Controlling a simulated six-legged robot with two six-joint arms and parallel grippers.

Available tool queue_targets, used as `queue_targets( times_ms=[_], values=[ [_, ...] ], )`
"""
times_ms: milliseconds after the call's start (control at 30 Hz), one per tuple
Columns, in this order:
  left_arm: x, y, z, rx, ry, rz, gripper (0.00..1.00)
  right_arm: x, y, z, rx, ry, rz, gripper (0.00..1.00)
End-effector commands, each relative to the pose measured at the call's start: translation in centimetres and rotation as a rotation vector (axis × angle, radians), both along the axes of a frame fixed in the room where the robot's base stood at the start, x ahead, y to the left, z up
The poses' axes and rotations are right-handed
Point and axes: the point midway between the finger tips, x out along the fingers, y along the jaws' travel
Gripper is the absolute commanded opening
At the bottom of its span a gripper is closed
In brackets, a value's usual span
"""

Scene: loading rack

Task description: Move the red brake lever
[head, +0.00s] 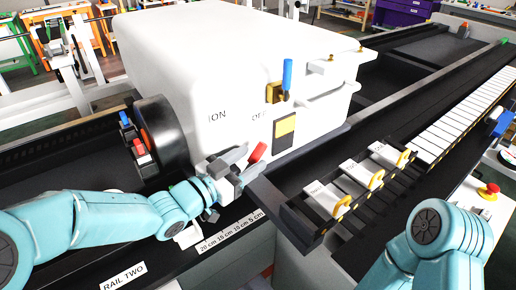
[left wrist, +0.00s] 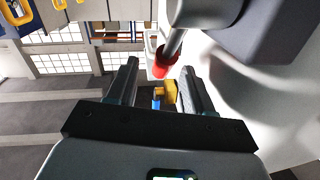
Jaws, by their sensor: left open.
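The red brake lever (head: 256,152) shows in the head view as a short red grip at the lower front of the white machine. In the left wrist view its red end (left wrist: 164,64) sits on a grey shaft that comes from a dark housing at upper right. My left gripper (head: 235,172) is open and close beside the lever. In the left wrist view the red end appears between or just beyond the open fingertips (left wrist: 159,76); I cannot tell if they touch it. My right arm shows at lower right in the head view, but its gripper is out of view.
The white machine (head: 200,55) has a blue-handled lever (head: 287,75) and a yellow-black panel (head: 284,132). A dark wheel (head: 157,135) stands on its left. A rack with labelled white blocks (head: 355,175) lies to the right. A red button (head: 489,190) is at far right.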

Motion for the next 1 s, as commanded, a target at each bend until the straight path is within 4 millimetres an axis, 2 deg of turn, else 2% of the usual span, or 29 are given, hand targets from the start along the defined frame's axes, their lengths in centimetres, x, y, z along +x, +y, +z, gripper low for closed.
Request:
queue_targets(
  times_ms=[100, 233, 567, 600, 733, 767, 1000],
  values=[
    [1.5, -1.5, 0.1, -0.001, 0.001, -0.001, 0.51, 0.0, 0.0, 0.6, 0.000, 0.000, 0.001, 0.00],
    [2.6, -2.3, 0.1, 0.000, 0.000, 0.000, 0.51, 0.0, 0.0, 0.8, 0.000, 0.000, 0.001, 0.00],
    [3.1, -2.6, 0.0, -0.001, 0.001, 0.001, 0.51, 0.0, 0.0, 0.9, 0.000, 0.000, 0.001, 0.00],
    [3.1, -2.6, 0.0, -0.001, 0.001, 0.001, 0.48, 0.0, 0.0, 0.9, 0.000, 0.000, 0.001, 0.00],
    [3.1, -2.6, 0.0, -0.001, 0.001, 0.001, 0.06, 0.0, 0.0, 0.9, 0.000, 0.000, 0.001, 0.00],
    [3.1, -2.6, 0.0, -0.001, 0.001, 0.001, 0.00, 0.0, 0.0, 0.9, 0.000, 0.000, 0.001, 0.00],
    [3.0, -2.7, 0.0, -0.003, -0.003, 0.000, 0.00, 0.0, 0.0, 0.7, 0.000, 0.000, 0.000, 0.00]
  ],
)
